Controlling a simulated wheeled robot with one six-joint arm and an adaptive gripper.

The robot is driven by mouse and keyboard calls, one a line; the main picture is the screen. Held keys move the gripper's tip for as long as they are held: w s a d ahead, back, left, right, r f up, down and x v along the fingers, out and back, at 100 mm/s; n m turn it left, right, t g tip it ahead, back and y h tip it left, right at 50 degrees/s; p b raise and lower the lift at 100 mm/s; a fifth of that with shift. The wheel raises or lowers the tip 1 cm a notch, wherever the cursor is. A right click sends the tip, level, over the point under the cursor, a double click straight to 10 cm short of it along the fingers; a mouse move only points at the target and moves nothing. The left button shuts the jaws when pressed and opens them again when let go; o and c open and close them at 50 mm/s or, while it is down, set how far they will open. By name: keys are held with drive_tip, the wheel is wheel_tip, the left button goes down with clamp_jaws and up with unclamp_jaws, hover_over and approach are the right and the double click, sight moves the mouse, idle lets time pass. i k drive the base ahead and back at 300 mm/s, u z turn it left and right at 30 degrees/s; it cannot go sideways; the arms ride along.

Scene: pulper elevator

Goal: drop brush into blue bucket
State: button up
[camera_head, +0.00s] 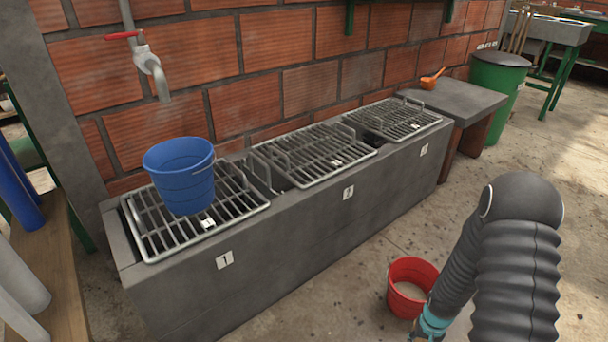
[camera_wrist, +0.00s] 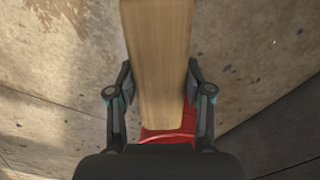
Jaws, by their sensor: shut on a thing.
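The blue bucket (camera_head: 181,176) stands upright on the metal grate marked 1, under the tap. In the wrist view my gripper (camera_wrist: 159,84) is shut on a flat piece of pale wood, the brush (camera_wrist: 158,50), with a finger on each side of it. The brush's far end runs out of the top of the picture, and no bristles show. In the head view my arm is at the lower right; the gripper's fingers and the brush are out of sight there. The blue bucket is well to the left of my arm.
A red bucket (camera_head: 409,287) with pale contents stands on the floor beside my arm; its red also shows in the wrist view (camera_wrist: 168,136). Grates 2 (camera_head: 313,153) and 3 (camera_head: 392,119) are empty. An orange ladle (camera_head: 432,78) lies on the grey slab (camera_head: 455,98). A tap (camera_head: 149,62) hangs above the blue bucket.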

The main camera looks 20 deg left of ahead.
sight(193, 205)
drive_tip(key=u, duration=1.4)
